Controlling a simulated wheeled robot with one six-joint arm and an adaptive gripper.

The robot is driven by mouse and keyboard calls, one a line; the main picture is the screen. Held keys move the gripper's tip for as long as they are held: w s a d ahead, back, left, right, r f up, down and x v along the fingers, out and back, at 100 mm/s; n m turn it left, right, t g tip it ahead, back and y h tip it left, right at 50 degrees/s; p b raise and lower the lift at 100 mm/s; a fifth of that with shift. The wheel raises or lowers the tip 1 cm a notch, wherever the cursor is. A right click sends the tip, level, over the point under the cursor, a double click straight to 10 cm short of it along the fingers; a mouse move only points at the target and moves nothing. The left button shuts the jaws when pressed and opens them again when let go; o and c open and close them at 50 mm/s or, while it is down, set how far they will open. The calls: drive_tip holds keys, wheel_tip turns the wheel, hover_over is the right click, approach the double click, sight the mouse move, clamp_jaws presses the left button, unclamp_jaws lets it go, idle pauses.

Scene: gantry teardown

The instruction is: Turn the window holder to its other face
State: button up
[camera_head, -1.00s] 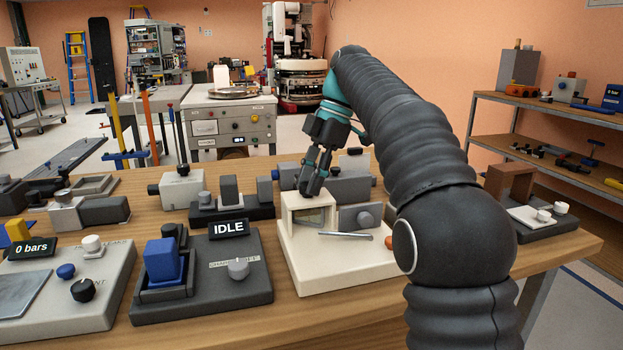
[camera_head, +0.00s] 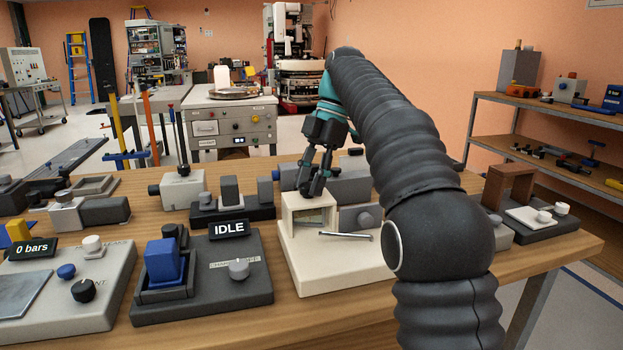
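The cream block with a glassy window (camera_head: 309,218), which looks like the window holder, stands upright on a cream base plate (camera_head: 320,275) in the middle of the table. A grey plate with a round knob (camera_head: 363,219) stands to its right. A thin metal rod (camera_head: 345,237) lies in front of them. My gripper (camera_head: 314,190) points down at the top of the cream block. Its dark fingertips are at or just behind the upper edge, and I cannot tell whether they touch it. The finger gap and anything between the fingertips are too small to make out.
A dark fixture with a blue block (camera_head: 161,259) and an IDLE sign (camera_head: 229,230) stands close on the left. Grey fixtures (camera_head: 233,207) stand behind. A brown arch-shaped fixture (camera_head: 508,185) is at the right. My arm covers the right part of the cream base.

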drive_tip(key=shift+o, duration=1.2)
